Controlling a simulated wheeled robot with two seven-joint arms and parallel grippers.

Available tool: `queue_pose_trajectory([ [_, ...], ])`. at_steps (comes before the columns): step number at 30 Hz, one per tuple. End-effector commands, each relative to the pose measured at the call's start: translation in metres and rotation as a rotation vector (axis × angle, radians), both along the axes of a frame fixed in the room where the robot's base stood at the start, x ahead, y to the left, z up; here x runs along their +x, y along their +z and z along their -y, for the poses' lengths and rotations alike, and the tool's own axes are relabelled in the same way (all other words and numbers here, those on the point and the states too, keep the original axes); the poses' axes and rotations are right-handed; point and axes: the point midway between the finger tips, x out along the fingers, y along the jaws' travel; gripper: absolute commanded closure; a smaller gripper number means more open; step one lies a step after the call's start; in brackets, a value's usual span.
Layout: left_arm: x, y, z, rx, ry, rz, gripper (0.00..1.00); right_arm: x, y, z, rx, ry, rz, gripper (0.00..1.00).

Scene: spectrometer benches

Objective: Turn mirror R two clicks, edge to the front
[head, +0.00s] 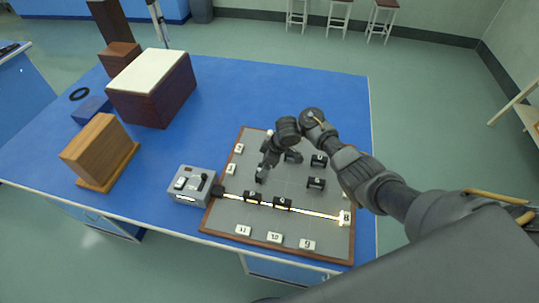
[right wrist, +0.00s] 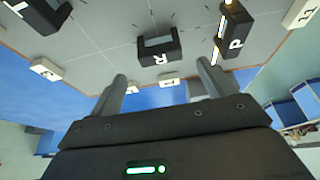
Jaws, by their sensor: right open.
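Mirror R is a small black U-shaped block with a white R, ahead of my fingertips in the right wrist view (right wrist: 174,50). In the head view it appears as a dark block (head: 260,176) just below my right gripper, partly hidden. My right gripper (head: 267,163) points down over the left part of the grey board. In the right wrist view the gripper (right wrist: 162,82) has its two fingers wide apart, with R beyond the gap and nothing between them. Block P (right wrist: 231,28) stands right of R with the lit beam at it. My left gripper is not in view.
The beam runs from a grey box (head: 192,185) across the grey board (head: 225,215) to lit tile 8 (head: 346,218). Block T (right wrist: 40,14) is left of R. Other black blocks and numbered tiles stand close by. Wooden boxes (head: 152,88) stand at the table's back left.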

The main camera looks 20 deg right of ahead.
Motion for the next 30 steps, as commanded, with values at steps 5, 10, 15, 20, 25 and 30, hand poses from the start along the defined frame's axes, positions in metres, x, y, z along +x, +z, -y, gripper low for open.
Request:
queue_pose_trajectory([
  [5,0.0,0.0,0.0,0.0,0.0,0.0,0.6,-0.006,0.037,0.015,-0.006,0.001,0.008,0.18],
  [10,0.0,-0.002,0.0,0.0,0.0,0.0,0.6,-0.007,0.05,0.019,-0.007,0.0,0.015,0.18],
  [15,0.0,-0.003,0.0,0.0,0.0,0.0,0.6,-0.011,0.056,0.021,-0.004,0.001,0.004,0.18],
  [20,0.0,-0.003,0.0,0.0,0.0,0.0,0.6,-0.013,0.057,0.021,-0.002,0.001,0.0,0.18],
  [25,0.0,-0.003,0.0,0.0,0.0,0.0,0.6,-0.013,0.057,0.021,-0.002,0.0,0.0,0.18],
  [30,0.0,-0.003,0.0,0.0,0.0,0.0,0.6,-0.013,0.057,0.02,-0.002,0.0,0.0,0.18],
])
